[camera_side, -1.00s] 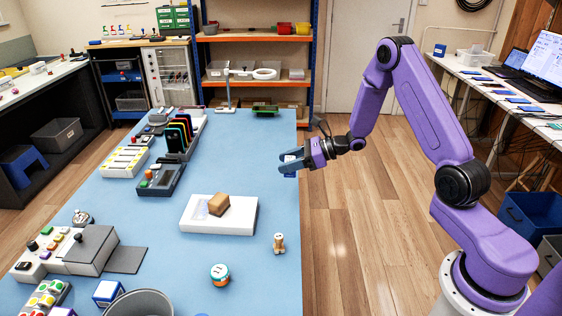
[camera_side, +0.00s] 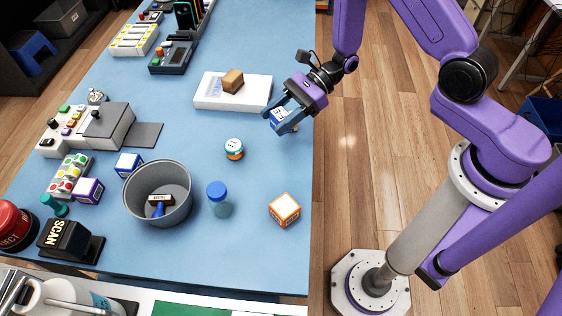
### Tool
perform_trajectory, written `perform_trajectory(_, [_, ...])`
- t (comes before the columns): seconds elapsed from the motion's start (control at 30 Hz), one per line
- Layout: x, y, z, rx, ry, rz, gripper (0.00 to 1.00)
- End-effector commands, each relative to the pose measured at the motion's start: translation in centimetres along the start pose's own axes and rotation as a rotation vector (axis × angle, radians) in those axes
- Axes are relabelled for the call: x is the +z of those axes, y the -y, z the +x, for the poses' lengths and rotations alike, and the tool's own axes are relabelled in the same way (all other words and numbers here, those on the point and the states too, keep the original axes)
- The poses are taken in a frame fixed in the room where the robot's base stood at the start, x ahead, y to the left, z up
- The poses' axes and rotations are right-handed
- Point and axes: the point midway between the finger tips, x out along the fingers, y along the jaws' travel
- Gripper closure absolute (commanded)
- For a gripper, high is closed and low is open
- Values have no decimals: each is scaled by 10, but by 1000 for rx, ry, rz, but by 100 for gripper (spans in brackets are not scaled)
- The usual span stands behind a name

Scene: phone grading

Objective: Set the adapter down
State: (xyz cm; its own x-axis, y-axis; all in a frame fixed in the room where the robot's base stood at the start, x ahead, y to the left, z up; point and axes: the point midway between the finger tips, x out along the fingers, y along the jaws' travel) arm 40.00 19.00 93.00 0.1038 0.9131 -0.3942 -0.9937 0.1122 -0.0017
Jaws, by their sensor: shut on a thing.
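My gripper (camera_side: 283,120) is shut on a small blue and white box with dark marks, which I take as the adapter (camera_side: 278,116). The fingers cover part of it. It is over the right side of the blue table (camera_side: 275,165), to the right of and a little nearer than the white tray. I cannot tell whether the box touches the table or hangs just above it. A small tan object shows partly behind the fingertips.
A white tray (camera_side: 210,102) holds a brown block (camera_side: 232,80). A teal-and-orange round tub (camera_side: 234,149), blue-capped jar (camera_side: 219,200), orange-edged cube (camera_side: 285,210) and grey bin (camera_side: 135,205) stand nearer. Another blue-and-white box (camera_side: 128,165) is at left. Table between tub and right edge is clear.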

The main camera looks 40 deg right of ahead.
Motion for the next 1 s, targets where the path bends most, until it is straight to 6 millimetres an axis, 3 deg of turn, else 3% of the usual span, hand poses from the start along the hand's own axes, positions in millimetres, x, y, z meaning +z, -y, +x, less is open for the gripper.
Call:
perform_trajectory(0.1, [4, -23, 15, 67, 7, -26, 79])
perform_trajectory(0.23, [4, -34, 22, 101, 12, -39, 79])
perform_trajectory(1.0, [-62, -36, 51, 106, 13, -41, 79])
